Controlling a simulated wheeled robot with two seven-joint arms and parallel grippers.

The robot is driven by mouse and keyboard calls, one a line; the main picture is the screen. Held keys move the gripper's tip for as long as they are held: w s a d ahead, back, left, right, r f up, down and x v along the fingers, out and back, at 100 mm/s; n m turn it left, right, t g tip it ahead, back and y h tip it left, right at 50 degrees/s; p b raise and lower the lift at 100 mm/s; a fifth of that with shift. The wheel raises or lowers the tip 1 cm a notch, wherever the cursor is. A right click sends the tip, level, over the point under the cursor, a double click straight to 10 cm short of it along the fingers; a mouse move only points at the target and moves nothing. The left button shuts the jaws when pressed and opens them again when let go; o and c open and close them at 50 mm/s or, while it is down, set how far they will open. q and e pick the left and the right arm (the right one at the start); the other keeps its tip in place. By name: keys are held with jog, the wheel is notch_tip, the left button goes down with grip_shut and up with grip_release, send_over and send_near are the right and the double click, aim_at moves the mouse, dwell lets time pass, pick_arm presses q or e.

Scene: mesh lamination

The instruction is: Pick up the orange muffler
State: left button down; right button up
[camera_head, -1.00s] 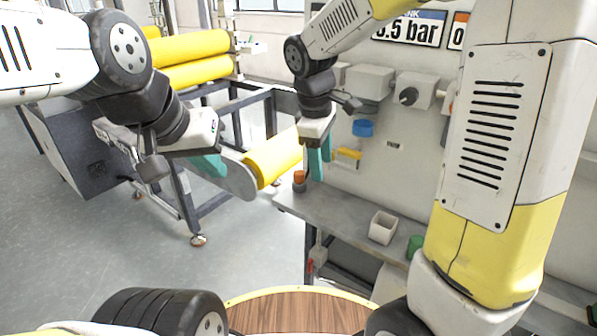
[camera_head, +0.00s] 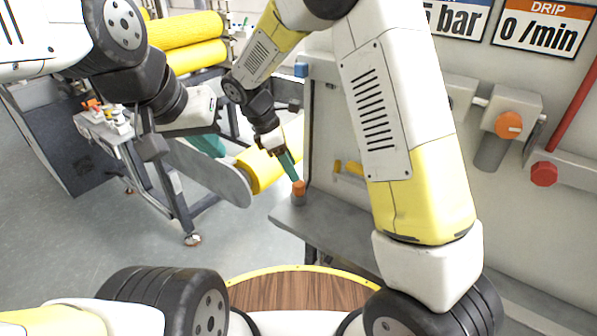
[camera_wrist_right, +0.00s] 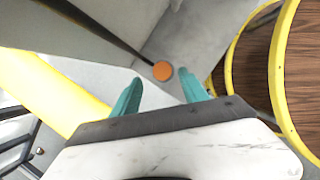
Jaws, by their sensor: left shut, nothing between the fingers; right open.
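The orange muffler (camera_head: 298,188), a small cylinder with an orange top and a darker lower part, stands upright on the left end of the grey shelf (camera_head: 345,222). My right gripper (camera_head: 294,175) is open, its teal fingers pointing down at the muffler from just above. In the right wrist view, the round orange top of the muffler (camera_wrist_right: 162,71) shows between and beyond the two open fingertips (camera_wrist_right: 160,84), with nothing held. My left gripper (camera_head: 208,146) is shut and empty, well to the left of the muffler.
Yellow rolls (camera_head: 185,45) and a metal machine frame (camera_head: 165,185) stand at the left, with another yellow roll (camera_head: 262,172) close behind the muffler. The wall panel at the right carries an orange knob (camera_head: 509,125) and a red knob (camera_head: 544,174).

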aim_at(298, 183)
jog(key=x, duration=0.7)
jog(key=shift+s+a+f, duration=0.15)
jog(key=shift+s, duration=0.05)
grip_shut()
